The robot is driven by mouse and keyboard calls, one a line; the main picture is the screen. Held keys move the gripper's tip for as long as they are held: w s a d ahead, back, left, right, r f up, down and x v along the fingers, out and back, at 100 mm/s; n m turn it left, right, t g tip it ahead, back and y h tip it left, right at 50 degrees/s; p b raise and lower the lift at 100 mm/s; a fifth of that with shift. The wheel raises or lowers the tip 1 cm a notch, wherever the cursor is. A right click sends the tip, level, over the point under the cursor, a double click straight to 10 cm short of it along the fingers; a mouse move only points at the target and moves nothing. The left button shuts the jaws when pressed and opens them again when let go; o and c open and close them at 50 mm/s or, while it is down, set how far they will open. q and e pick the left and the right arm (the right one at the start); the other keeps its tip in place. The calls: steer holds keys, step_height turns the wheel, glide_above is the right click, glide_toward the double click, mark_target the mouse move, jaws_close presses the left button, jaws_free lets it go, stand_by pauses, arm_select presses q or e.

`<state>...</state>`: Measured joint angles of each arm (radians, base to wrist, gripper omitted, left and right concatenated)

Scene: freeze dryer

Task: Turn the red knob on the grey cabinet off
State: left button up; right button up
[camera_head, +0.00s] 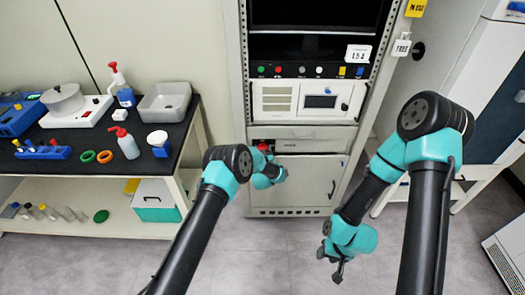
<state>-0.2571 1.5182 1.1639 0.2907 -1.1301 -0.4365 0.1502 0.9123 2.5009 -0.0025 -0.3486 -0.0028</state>
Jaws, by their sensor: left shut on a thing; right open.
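The grey cabinet (306,186) stands in the middle of the view, under the rack instruments. The red knob (263,147) shows as a small red patch at the cabinet's upper left. My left gripper (264,152) is at the knob, shut on it. The wrist hides much of the fingers, and the knob's angle cannot be made out. My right gripper (337,276) is open and empty.
A white unit (310,101) sits in the rack above the cabinet. A large white machine (482,105) stands at the right. The floor in front is clear.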

arm_select(q)
steer(key=n, duration=0.4)
steer(key=shift+a+n, duration=0.1)
steer(key=shift+n, duration=0.3)
steer(key=n, duration=0.4)
steer(key=shift+n, duration=0.3)
steer(key=n, duration=0.4)
steer(key=shift+a+f, duration=0.1)
steer(key=shift+f, duration=0.05)
steer(key=n, duration=0.4)
steer(key=o, duration=0.9)
